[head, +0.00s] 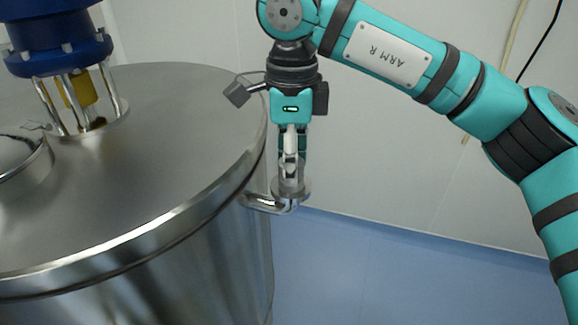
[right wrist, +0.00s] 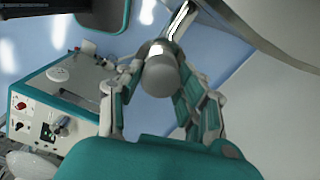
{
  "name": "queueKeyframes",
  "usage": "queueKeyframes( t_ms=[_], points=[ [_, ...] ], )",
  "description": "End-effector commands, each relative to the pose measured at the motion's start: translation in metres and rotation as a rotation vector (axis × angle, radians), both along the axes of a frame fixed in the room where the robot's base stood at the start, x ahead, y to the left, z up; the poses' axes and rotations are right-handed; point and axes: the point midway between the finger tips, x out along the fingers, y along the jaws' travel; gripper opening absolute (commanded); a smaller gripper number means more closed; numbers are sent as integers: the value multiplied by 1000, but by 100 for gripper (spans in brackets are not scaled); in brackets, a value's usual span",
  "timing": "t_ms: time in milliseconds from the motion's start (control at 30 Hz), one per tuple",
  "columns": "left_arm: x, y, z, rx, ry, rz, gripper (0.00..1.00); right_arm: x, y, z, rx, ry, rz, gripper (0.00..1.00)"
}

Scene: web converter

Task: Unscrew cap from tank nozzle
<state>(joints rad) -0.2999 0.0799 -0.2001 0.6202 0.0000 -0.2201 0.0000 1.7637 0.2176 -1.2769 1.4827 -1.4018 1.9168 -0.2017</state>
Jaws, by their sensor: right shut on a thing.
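The large steel tank (head: 150,170) fills the left of the head view. Its bent nozzle (head: 262,203) sticks out from the upper side wall and turns upward at its end. The metal cap (head: 291,187) sits at the nozzle's upturned end. My right gripper (head: 290,165) points straight down over the nozzle and is shut on the cap. In the right wrist view the cap's round grey end (right wrist: 162,77) lies between the two fingers, with the shiny nozzle pipe (right wrist: 182,22) beyond. The fingers partly hide the cap in the head view. My left gripper is not in view.
A blue motor unit (head: 55,35) on steel posts and a round hatch (head: 20,155) stand on the tank lid. The right wrist view shows a teal-and-white machine with a control panel (right wrist: 40,115) at left. Blue floor (head: 400,270) to the right of the tank is clear.

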Motion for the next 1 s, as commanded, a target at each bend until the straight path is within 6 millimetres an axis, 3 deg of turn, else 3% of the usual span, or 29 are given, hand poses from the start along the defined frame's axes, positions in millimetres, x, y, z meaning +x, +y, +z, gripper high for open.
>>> queueKeyframes(
  t_ms=[333, 600, 633, 767, 1000],
  points=[
    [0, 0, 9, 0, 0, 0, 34, 0, -1, 1, -1, 0, 319, 0],
    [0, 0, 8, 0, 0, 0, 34, 0, -1, 0, -1, -1, 349, 0],
    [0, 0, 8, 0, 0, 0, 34, 0, -1, 0, -1, -1, 349, 40],
    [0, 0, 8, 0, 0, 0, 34, 0, -1, 0, -1, -1, 348, 56],
    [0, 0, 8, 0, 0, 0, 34, 0, 0, 0, 0, -1, 341, 56]
  ],
)
